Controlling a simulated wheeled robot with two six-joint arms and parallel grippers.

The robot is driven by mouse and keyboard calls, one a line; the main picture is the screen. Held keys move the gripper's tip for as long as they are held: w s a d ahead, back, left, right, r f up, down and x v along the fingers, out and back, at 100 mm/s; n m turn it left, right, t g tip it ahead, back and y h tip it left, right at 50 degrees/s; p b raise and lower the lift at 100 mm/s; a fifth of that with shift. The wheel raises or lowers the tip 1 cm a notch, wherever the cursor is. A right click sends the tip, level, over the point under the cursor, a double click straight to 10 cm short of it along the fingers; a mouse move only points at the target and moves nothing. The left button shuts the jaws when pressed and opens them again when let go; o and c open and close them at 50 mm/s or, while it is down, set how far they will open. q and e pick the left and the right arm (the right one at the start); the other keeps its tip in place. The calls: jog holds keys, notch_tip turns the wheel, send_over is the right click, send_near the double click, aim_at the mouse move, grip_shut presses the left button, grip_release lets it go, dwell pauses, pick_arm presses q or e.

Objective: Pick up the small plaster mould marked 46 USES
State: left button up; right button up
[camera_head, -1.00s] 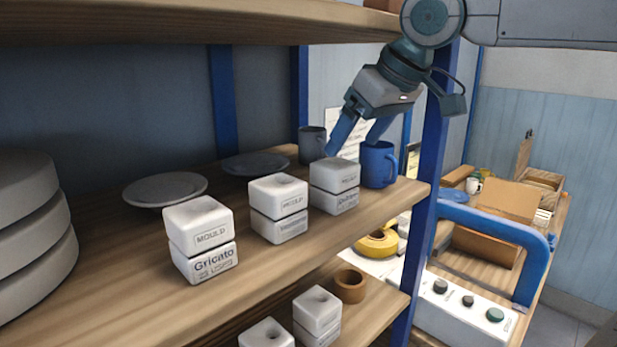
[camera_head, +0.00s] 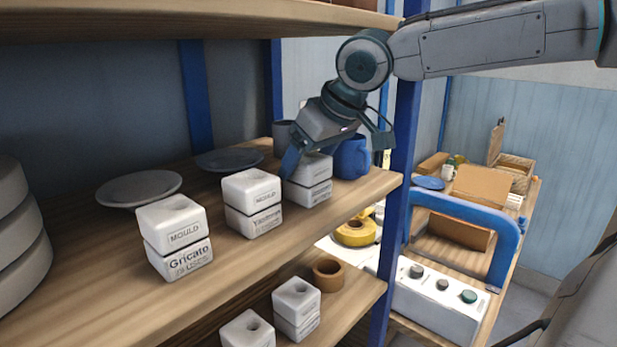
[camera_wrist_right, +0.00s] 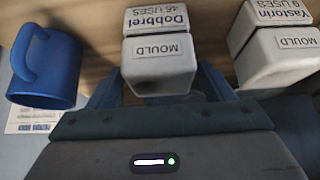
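The small plaster mould marked 46 USES (camera_head: 309,182) is a white two-part block at the right end of the upper shelf's front row. In the right wrist view the blue fingers (camera_wrist_right: 160,88) stand apart on either side of the mould, with what looks like a small gap at each side. The fingertips are partly hidden. My left gripper is not in view.
The Yastorin mould (camera_head: 253,203) stands close to the left, marked 9 USES in the wrist view. A blue mug (camera_head: 351,158) stands close to the right. The Gricato mould (camera_head: 174,238) is farther left. A grey mug (camera_head: 282,134) and plates (camera_head: 140,188) are behind. The blue post (camera_head: 402,150) borders the shelf.

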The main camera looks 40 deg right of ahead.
jog(key=c, duration=1)
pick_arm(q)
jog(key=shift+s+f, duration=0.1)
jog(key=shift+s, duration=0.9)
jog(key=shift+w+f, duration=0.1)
pick_arm(e)
jog(key=shift+w+r, duration=0.1)
